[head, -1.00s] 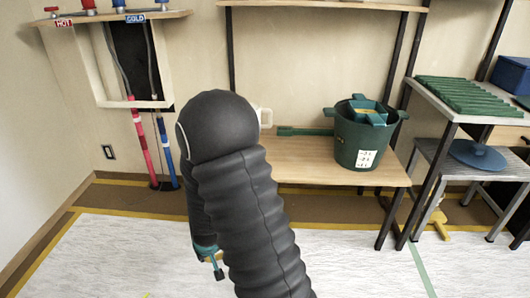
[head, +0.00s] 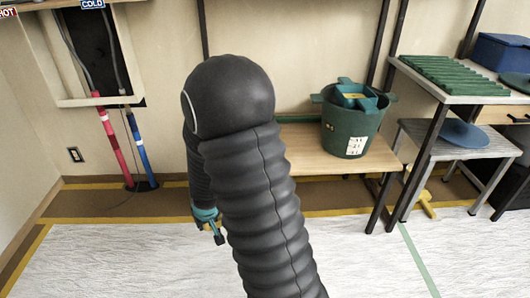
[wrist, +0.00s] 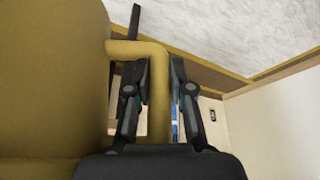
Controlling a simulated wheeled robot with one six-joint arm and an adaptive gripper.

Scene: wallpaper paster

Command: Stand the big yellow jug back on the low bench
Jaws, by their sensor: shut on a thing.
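The big yellow jug (wrist: 50,80) fills the left side of the wrist view, seen close up. Its handle (wrist: 158,95) runs between the two fingers of my gripper (wrist: 154,80), which is shut on it. In the head view my arm hides the jug, and only a small teal and black part of my gripper (head: 212,224) shows, low and left of the bench. The low bench (head: 315,157) has a light wooden top on dark legs. My arm covers its left part.
A green bucket (head: 345,135) with smaller green things in it stands on the bench's right part. Right of it is a grey stool (head: 440,145) with a blue lid (head: 463,133) on top. Red (head: 112,140) and blue (head: 140,150) pipes stand left. The white-covered floor (head: 120,260) in front is clear.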

